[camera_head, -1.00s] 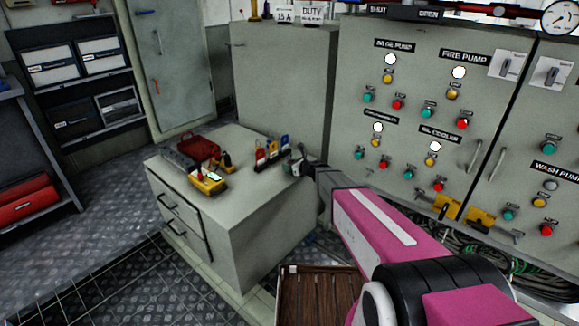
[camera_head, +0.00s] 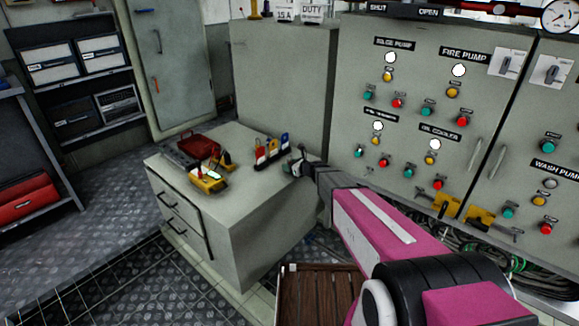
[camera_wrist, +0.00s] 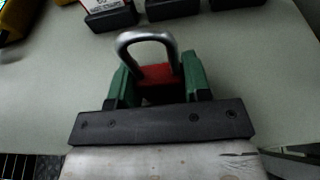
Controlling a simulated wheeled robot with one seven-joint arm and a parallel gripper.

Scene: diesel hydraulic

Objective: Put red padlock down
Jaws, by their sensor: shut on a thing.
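The red padlock (camera_wrist: 160,76) shows in the wrist view between the green fingers of my gripper (camera_wrist: 158,85). Its silver shackle arches up away from the palm. My gripper is shut on the padlock's red body, and the grey cabinet top (camera_wrist: 60,85) lies beneath. I cannot tell whether the padlock touches that top. In the head view my gripper (camera_head: 296,164) is over the right back part of the cabinet top (camera_head: 235,195), close to the row of padlocks. The padlock itself is too small to make out there.
A row of padlocks in dark holders (camera_head: 270,152) stands just left of my gripper. A yellow meter (camera_head: 208,181) and a red case (camera_head: 200,146) lie farther left. The front middle of the top is clear. A control panel (camera_head: 440,120) rises at the right.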

